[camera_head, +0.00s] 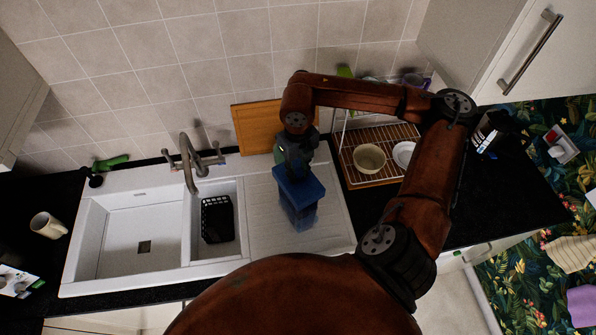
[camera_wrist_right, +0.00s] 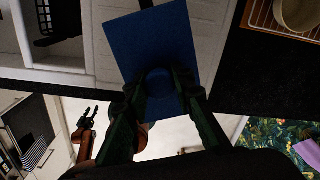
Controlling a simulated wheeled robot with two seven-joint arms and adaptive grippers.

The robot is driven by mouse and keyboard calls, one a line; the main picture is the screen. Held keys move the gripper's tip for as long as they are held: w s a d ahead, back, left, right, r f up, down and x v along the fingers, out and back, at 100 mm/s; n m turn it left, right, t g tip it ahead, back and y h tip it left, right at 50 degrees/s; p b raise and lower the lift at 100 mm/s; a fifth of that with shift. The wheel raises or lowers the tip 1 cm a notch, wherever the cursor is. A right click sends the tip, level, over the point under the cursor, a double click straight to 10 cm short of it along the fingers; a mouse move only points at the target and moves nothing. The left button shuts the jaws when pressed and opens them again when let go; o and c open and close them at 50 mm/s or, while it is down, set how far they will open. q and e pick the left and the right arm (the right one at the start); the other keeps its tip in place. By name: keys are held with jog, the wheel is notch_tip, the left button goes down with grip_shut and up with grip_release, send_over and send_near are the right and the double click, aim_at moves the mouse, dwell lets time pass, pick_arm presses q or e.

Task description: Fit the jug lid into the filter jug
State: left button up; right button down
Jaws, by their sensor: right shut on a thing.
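The blue jug lid (camera_head: 312,187) is a flat plate with a round knob in its middle. In the wrist view the lid (camera_wrist_right: 150,42) fills the top centre, with its knob between my fingers. My right gripper (camera_head: 292,170) is shut on that knob from above; its dark green fingers also show in the wrist view (camera_wrist_right: 162,92). The filter jug (camera_head: 301,216), a darker blue body, stands on the sink's drainboard right under the lid. I cannot tell whether the lid touches its rim. My left gripper (camera_wrist_right: 91,113) hangs far off, small and dark, in the wrist view.
The white sink (camera_head: 110,205) with a black basket (camera_head: 217,219) and a tap (camera_head: 188,160) lies left of the jug. A wire rack (camera_head: 385,138) with a bowl (camera_head: 369,157) stands to the right. A wooden board (camera_head: 258,127) leans on the wall behind.

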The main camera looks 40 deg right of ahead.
jog(key=shift+f+b, duration=0.9)
jog(key=shift+f, duration=0.1)
jog(key=c, duration=1.6)
grip_release()
jog(key=shift+r, duration=0.15)
notch_tip(320, 180, up, 12)
jog(key=shift+f, duration=0.15)
jog(key=shift+a, duration=0.1)
